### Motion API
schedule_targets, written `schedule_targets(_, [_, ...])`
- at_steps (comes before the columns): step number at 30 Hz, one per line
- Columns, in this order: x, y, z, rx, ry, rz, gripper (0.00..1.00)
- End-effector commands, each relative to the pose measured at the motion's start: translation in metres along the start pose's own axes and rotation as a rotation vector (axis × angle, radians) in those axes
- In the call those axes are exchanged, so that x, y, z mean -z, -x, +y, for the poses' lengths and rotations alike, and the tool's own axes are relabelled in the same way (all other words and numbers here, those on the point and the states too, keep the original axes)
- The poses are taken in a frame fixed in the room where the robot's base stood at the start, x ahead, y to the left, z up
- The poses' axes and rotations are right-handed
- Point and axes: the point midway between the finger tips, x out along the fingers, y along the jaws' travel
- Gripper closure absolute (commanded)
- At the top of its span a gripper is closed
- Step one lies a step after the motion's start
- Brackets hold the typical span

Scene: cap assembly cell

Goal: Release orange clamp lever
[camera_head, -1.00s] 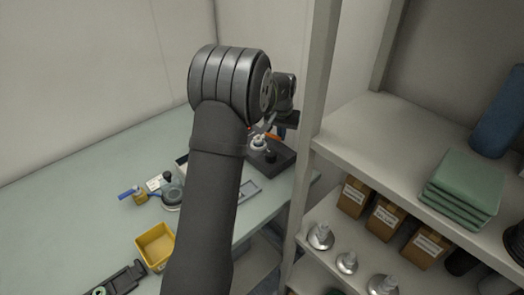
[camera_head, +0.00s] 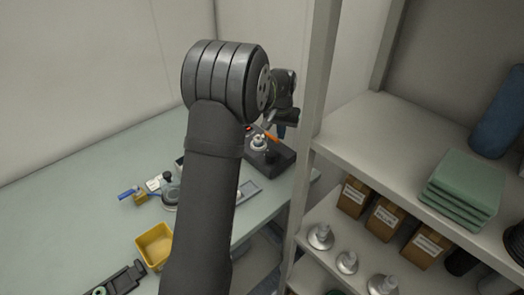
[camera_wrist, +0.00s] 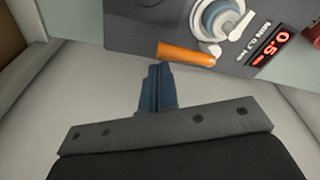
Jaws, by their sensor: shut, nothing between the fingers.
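The orange clamp lever (camera_head: 268,134) shows at the dark clamp fixture (camera_head: 281,163) on the far end of the bench. In the wrist view the lever (camera_wrist: 186,54) lies roughly level in the picture, beside a round white-and-grey clamped part (camera_wrist: 222,18). My gripper (camera_wrist: 158,68) is shut and empty, its blue fingers together. The fingertips appear just below the lever in that picture, apart from it by a small gap. In the head view the gripper (camera_head: 281,132) is small and close to the lever's right end.
A red display reading 0.5 (camera_wrist: 276,46) sits on the fixture's panel. A shelf unit (camera_head: 322,110) with boxes stands close to the right of my gripper. A yellow bin (camera_head: 155,246) and small tools lie on the bench (camera_head: 75,210) at left.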

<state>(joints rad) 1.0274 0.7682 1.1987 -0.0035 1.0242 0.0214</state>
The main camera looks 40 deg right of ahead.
Motion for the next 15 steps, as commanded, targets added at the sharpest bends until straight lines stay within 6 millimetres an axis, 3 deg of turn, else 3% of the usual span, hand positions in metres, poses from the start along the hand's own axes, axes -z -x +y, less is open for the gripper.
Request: schedule_targets(15, [0.006, 0.042, 0.000, 0.000, 0.000, 0.001, 1.00])
